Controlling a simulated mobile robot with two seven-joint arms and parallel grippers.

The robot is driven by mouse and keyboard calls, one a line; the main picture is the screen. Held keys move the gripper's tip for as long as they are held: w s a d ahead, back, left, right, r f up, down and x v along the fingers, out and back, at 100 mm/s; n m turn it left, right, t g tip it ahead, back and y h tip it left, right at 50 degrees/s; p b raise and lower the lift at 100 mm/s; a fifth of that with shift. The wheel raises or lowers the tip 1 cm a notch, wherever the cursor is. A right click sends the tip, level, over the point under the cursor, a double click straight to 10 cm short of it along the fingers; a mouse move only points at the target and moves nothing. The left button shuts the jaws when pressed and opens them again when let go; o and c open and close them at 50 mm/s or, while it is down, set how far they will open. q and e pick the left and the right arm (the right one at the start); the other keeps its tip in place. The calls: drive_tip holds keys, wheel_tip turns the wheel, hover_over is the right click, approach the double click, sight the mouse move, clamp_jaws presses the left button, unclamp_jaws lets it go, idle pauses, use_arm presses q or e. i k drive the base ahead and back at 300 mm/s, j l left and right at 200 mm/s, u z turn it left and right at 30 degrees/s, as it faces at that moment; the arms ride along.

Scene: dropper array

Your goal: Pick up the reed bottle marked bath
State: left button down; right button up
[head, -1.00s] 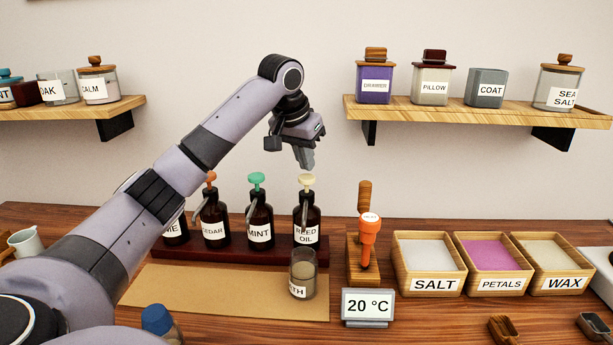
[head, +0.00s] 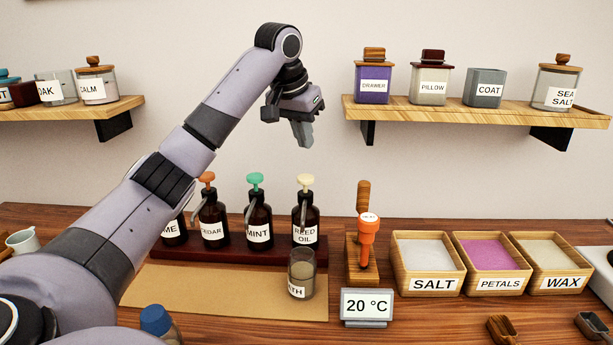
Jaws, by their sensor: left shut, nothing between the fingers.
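A small glass jar (head: 302,268) with a label whose visible letters read "TH" stands upright on the tan mat (head: 220,297), in front of the reed oil bottle. The reed oil bottle (head: 306,220) is dark brown with a cream pump top and stands on the dark red riser (head: 190,253). My left gripper (head: 304,143) is shut and empty, pointing down in the air above the reed oil bottle's pump, not touching it. My right gripper is not in view.
Mint (head: 258,218) and cedar (head: 213,220) pump bottles stand left of the reed oil. An orange-handled tool in a wooden stand (head: 367,245), a 20 °C display (head: 367,306) and the salt box (head: 427,268) are to the right. A shelf (head: 470,113) hangs above.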

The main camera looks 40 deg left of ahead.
sight(302, 273)
drive_tip(key=k+l, duration=0.55)
drive_tip(key=l, duration=0.2)
drive_tip(key=k+l, duration=0.6)
drive_tip(key=l, duration=0.1)
